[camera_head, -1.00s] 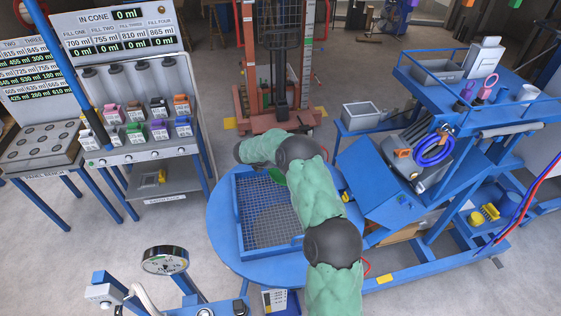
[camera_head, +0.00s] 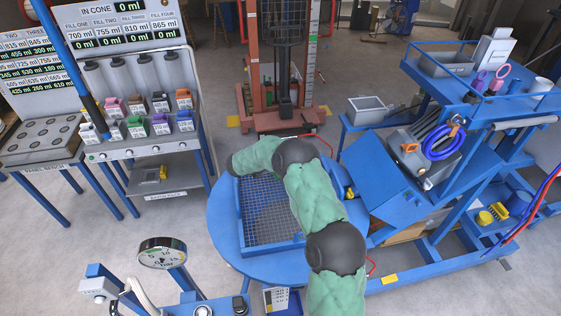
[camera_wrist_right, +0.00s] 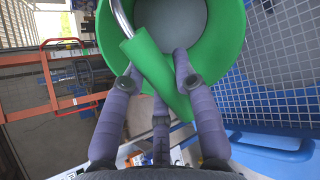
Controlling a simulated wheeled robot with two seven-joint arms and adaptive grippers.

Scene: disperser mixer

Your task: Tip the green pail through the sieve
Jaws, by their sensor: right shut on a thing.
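The green pail (camera_wrist_right: 225,45) fills the top of the right wrist view, its open mouth facing the camera and its inside grey. My right gripper (camera_wrist_right: 160,85) is shut on the pail's green handle grip (camera_wrist_right: 155,75), which hangs on a metal bail. The sieve is a blue-framed wire mesh (camera_head: 255,205) on a round blue table (camera_head: 225,235) in the head view; the mesh also shows right of the pail in the wrist view (camera_wrist_right: 275,90). In the head view my right arm covers the sieve's right side and hides the gripper and pail. My left gripper is not in view.
A rack with several small coloured containers (camera_head: 145,120) stands left of the table. A blue cart (camera_head: 470,100) with a coiled hose stands at right. A dial gauge (camera_head: 162,253) is in front. A red-orange upright frame (camera_head: 255,65) stands behind.

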